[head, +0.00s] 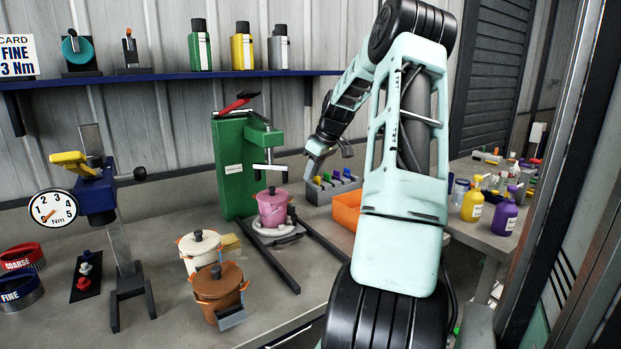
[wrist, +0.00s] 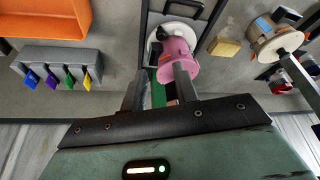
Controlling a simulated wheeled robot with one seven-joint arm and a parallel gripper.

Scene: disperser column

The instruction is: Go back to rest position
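My gripper (head: 331,162) hangs in the air in the head view, to the right of the green press (head: 231,165) and above the grey block with colored tabs (head: 330,188). Its two fingers stand apart with nothing between them. The wrist view also shows the fingers of my gripper (wrist: 158,82) apart and empty. Beyond the fingers in that view is the pink pot (wrist: 177,58). In the head view the pink pot (head: 271,207) sits on a white plate under the press. My arm is bent and raised over the bench.
An orange bin (head: 346,208) is beside my arm. A white pot (head: 200,250) and a brown pot (head: 219,290) stand at the bench front. A dial stand (head: 100,195) is at left. A blue shelf (head: 150,78) with bottles runs along the wall. Bottles (head: 505,215) stand on the right table.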

